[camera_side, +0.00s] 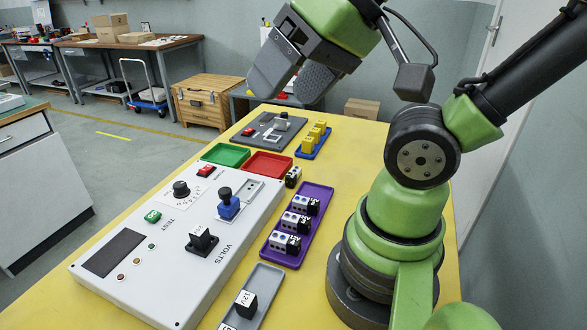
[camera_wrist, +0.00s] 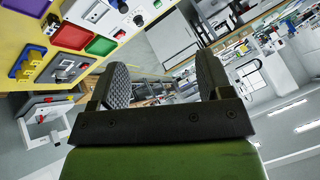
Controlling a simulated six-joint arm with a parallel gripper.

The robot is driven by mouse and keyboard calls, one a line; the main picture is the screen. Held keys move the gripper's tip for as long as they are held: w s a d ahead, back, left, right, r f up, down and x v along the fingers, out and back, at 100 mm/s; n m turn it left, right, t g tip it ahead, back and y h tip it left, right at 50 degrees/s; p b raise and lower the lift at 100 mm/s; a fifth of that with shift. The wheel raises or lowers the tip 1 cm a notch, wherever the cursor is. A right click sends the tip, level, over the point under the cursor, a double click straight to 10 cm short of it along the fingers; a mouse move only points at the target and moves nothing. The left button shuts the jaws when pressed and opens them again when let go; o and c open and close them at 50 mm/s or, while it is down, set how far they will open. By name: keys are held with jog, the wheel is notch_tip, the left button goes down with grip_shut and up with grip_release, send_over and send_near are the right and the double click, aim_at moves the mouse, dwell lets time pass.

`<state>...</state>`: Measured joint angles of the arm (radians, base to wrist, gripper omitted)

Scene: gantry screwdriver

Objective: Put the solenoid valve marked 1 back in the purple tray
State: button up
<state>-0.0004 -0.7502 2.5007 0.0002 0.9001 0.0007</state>
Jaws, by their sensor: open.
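The purple tray (camera_side: 318,190) lies on the yellow table, right of the white panel. Three white-and-black solenoid valves stand in it: a far one (camera_side: 305,204), a middle one (camera_side: 295,222) and a near one (camera_side: 284,243). The tray's far end is bare. A similar small valve (camera_side: 293,177) stands outside the tray, between its far end and the red tray. I cannot read a number on any valve. My gripper (camera_side: 285,88) is open and empty, high above the far end of the table. Its two fingers also show in the wrist view (camera_wrist: 163,75).
The white test panel (camera_side: 150,262) carries knobs, buttons and a blue fitting (camera_side: 229,208). Red (camera_side: 268,164) and green (camera_side: 226,154) trays lie beyond it. A blue tray (camera_side: 311,151) holds yellow blocks. A grey tray (camera_side: 268,280) with a 12V block lies in front.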

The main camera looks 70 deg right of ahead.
jog(key=w+d+f+g+h, duration=0.1)
jog(key=w+d+g+h, duration=0.1)
jog(key=w+d, duration=0.35)
jog(key=n+g, duration=0.4)
jog(key=g, duration=0.1)
send_over(293, 172)
notch_tip(293, 172, down, 19)
jog(key=f, duration=0.4)
jog(key=shift+s+f, duration=0.25)
jog(key=shift+f, duration=0.15)
notch_tip(293, 172, down, 6)
jog(key=shift+w+r, duration=0.15)
